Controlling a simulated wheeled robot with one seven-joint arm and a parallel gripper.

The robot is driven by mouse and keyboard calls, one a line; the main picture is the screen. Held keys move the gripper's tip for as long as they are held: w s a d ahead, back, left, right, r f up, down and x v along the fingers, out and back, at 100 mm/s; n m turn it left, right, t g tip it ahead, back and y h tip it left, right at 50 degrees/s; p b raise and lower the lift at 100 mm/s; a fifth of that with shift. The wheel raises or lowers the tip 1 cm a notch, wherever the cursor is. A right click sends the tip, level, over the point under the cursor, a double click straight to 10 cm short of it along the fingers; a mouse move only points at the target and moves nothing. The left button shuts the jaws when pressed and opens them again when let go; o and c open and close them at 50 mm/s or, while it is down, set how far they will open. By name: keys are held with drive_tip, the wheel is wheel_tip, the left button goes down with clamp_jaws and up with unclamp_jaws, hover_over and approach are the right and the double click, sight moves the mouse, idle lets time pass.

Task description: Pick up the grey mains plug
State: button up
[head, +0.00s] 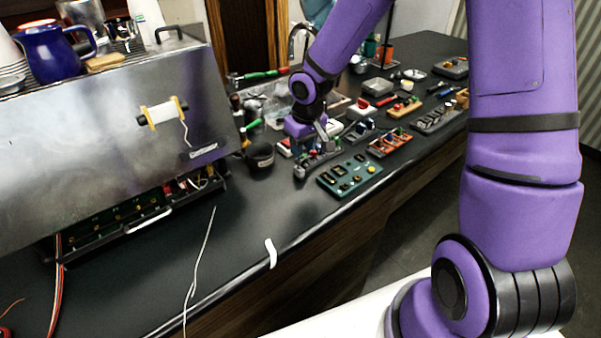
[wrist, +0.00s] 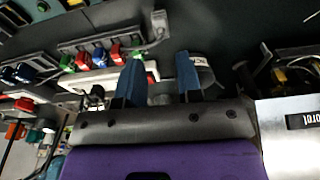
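A small light-grey block with a grey cord (wrist: 158,20), which looks like the grey mains plug, stands at the end of a dark rack in the wrist view.
A rack of coloured connectors (wrist: 92,55) lies left of the plug. A dark cup (head: 260,157) stands left of my gripper, by the steel brewer (head: 90,130). A green circuit board (head: 349,176) lies in front. The bench front-left (head: 150,270) is mostly clear.

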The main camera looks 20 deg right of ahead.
sight(299, 168)
drive_tip(key=f, duration=0.3)
drive_tip(key=w+f, duration=0.1)
drive_tip(key=f, duration=0.5)
drive_tip(key=shift+w+a+f, duration=0.1)
drive_tip(key=shift+w+a, duration=0.1)
drive_tip(key=shift+a, duration=0.1)
clamp_jaws()
